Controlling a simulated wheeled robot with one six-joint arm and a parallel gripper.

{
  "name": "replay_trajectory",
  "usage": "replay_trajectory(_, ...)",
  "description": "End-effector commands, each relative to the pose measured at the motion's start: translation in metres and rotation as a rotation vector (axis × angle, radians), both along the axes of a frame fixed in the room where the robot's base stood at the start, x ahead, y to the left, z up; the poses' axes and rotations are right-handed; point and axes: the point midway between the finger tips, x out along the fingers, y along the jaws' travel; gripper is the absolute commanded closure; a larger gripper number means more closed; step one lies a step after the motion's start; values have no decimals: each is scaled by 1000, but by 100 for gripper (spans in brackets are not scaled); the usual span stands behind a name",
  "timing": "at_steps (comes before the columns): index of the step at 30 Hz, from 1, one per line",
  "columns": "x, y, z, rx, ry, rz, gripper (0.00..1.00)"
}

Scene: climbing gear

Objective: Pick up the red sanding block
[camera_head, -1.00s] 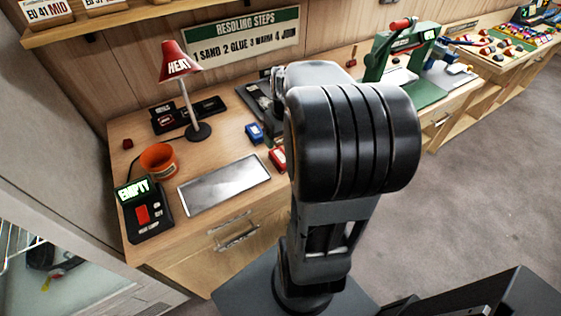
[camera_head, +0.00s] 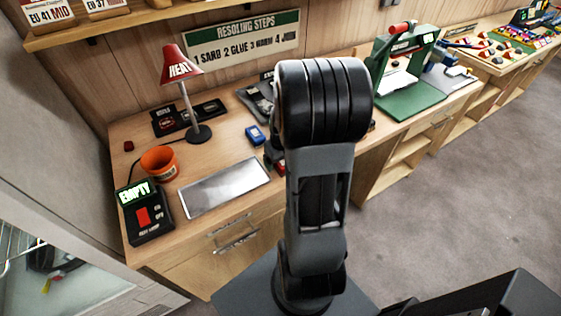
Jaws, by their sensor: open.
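The red sanding block (camera_head: 280,168) lies on the wooden workbench (camera_head: 222,150), just right of the metal tray. Only a small part of it shows; my arm covers the rest. My gripper (camera_head: 271,154) is mostly hidden behind my arm. A dark part of it shows at the arm's left edge, right by the red block. It is open. I cannot tell whether its fingers are around the block or only above it.
A blue block (camera_head: 255,135) lies just behind the red one. A metal tray (camera_head: 225,187), an orange cup (camera_head: 159,161), a red heat lamp (camera_head: 182,66) and a control box (camera_head: 146,214) stand to the left. A green press (camera_head: 408,85) stands to the right.

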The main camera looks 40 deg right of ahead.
Motion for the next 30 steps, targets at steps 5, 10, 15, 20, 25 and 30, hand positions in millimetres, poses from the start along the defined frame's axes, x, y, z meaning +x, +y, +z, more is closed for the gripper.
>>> replay_trajectory(5,0,0,-1,0,0,0,17)
replay_trajectory(10,0,0,-1,0,0,0,17)
replay_trajectory(15,0,0,-2,0,0,0,17)
replay_trajectory(20,0,0,-4,0,-1,0,17)
replay_trajectory(25,0,0,-6,0,-1,0,17)
replay_trajectory(30,0,0,-6,0,0,0,31)
